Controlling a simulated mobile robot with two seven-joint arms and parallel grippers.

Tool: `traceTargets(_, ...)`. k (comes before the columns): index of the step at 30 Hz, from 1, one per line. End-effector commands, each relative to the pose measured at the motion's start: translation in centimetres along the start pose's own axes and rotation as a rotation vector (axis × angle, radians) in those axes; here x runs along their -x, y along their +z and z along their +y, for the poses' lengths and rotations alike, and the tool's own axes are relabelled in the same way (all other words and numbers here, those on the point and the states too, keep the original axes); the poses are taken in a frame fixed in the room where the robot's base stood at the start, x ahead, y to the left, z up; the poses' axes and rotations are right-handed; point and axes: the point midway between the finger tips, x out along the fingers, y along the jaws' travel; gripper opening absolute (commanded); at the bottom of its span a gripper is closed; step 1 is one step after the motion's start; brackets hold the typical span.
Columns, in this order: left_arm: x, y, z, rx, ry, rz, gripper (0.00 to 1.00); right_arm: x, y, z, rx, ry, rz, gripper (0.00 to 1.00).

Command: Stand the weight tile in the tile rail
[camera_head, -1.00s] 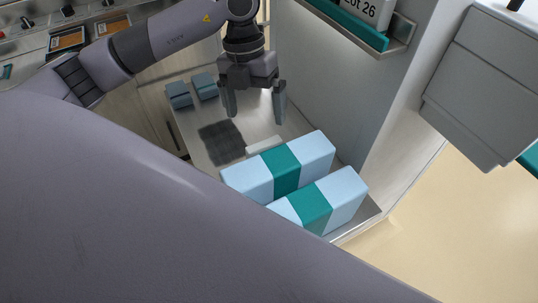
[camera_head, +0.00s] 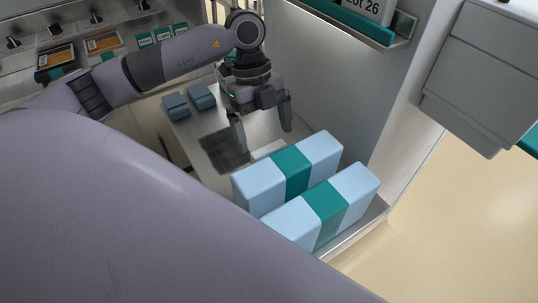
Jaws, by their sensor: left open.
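A flat white piece (camera_head: 269,148) lies on the metal shelf beside a dark grey mat; it may be the weight tile, but no print on it can be read. My left gripper (camera_head: 264,138) is open just above it, with its fingers apart and nothing seen between them. Whether a finger touches the piece cannot be told. A metal rail with a teal strip (camera_head: 347,20) is on the wall at the upper right and holds a white tile marked "Lot 26" (camera_head: 369,6). My right gripper is not in view.
Two pale-blue and teal blocks (camera_head: 290,167) stand on the shelf close in front of the gripper. Two small blue-grey blocks (camera_head: 202,96) sit behind the dark mat (camera_head: 224,150). A grey wall rises right of the gripper. A grey cabinet (camera_head: 480,75) hangs at the right.

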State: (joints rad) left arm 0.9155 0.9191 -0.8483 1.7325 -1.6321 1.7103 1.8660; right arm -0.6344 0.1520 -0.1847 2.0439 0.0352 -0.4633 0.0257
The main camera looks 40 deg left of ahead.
Motion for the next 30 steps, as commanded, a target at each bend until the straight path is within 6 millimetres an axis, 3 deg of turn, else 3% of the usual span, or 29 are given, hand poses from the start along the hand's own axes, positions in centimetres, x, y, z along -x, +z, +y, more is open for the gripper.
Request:
traceTargets(6,-3.4,-0.2,-0.1,-0.002,0.003,0.002,1.00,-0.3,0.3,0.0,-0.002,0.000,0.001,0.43)
traceTargets(13,-3.6,-0.2,-0.1,-0.003,0.001,0.000,1.00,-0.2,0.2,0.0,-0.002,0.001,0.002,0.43)
traceTargets(14,-3.6,-0.2,-0.1,-0.003,0.001,0.000,0.97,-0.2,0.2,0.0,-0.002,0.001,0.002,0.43)
traceTargets(18,-3.6,-0.2,-0.1,-0.003,0.001,0.000,0.55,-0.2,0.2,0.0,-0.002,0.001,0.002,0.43)
traceTargets(20,-3.6,-0.2,-0.1,-0.003,0.001,0.000,0.55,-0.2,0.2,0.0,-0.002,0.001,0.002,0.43)
traceTargets(21,-3.6,-0.2,-0.1,-0.003,0.001,0.000,0.50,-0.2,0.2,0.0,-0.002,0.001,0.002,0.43)
traceTargets(30,-3.0,-0.3,-0.1,-0.003,0.000,0.000,0.50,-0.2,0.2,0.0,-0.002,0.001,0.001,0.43)
